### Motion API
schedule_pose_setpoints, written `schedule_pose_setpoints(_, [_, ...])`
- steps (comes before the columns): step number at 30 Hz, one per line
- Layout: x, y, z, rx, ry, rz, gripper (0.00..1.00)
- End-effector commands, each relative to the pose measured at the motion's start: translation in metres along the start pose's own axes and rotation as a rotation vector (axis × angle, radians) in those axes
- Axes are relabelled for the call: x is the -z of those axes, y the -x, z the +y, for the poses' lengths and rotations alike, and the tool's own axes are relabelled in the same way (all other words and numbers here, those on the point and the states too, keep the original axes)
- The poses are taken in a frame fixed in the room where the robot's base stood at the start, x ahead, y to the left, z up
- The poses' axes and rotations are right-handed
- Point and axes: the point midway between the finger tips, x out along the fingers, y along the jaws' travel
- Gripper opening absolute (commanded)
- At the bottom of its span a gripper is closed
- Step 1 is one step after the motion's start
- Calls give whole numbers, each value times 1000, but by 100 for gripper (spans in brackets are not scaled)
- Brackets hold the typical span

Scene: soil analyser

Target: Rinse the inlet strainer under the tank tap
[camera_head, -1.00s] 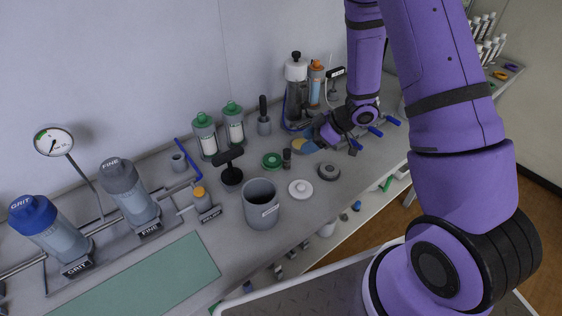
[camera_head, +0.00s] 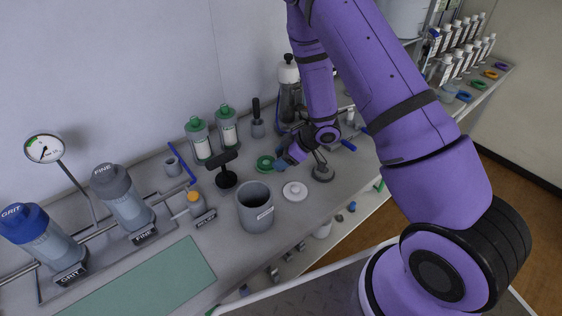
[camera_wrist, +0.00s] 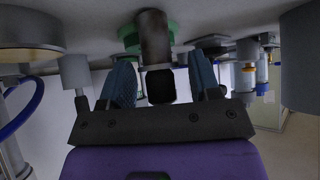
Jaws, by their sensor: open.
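A short dark grey-brown cylinder, which looks like the inlet strainer (camera_wrist: 155,42), stands in the wrist view between my two blue-padded fingers, with a black end facing the camera. My gripper (camera_wrist: 160,76) is open around it; I cannot tell whether either finger touches it. In the head view my gripper (camera_head: 286,161) is low over the bench beside a green ring-shaped part (camera_head: 265,163), and it hides the strainer there. A pale tank (camera_head: 400,17) stands at the upper right, partly behind my arm. I cannot make out its tap.
A grey beaker (camera_head: 255,208), a white lid (camera_head: 294,191) and a grey round base (camera_head: 323,173) stand close by. Two green-capped cartridges (camera_head: 212,138) and a black-handled tool (camera_head: 226,171) are to the left. The green mat (camera_head: 150,285) is bare.

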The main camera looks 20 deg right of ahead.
Motion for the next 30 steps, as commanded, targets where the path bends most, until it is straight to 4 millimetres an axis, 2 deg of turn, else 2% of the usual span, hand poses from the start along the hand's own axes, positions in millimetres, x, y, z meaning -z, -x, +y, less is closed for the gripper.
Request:
schedule_pose_setpoints(4, [0, 0, 0, -1, 0, 0, 55])
schedule_pose_setpoints(11, [0, 1, 0, -1, 0, 0, 2])
schedule_pose_setpoints(22, [2, 3, 1, -2, 0, 1, 0])
schedule_pose_setpoints(30, [16, 16, 1, -3, 1, 3, 0])
